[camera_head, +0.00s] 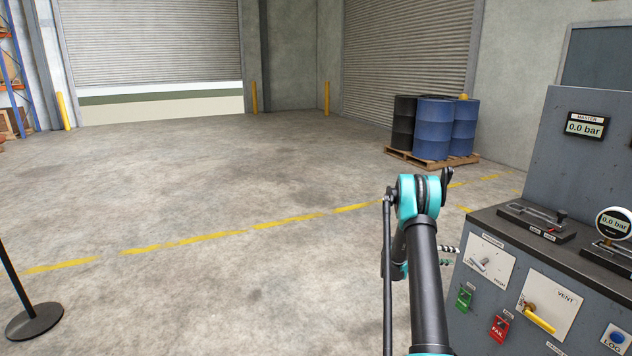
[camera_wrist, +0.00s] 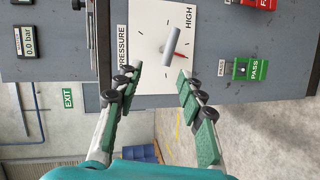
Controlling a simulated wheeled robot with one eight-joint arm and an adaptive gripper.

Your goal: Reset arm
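My gripper (camera_wrist: 157,76) is open and empty in the wrist view, its two green-padded fingers spread apart. It faces the bench's white pressure panel (camera_wrist: 150,75), whose grey knob (camera_wrist: 172,45) with a red pointer shows beyond the fingertips. In the head view my arm reaches forward left of the grey bench, and the gripper (camera_head: 450,256) is mostly hidden behind the arm, with only fingertips showing near the panel (camera_head: 487,262). I cannot tell the exact gap between the fingers and the panel. No flanged spool is in view.
The bench (camera_head: 576,262) carries a VENT valve with yellow handle (camera_head: 538,318), green PASS (camera_head: 464,298) and red FAIL (camera_head: 499,328) buttons, and a gauge (camera_head: 612,223). Blue drums (camera_head: 433,130) stand on a pallet behind. A post base (camera_head: 35,321) stands at left; the floor between is clear.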

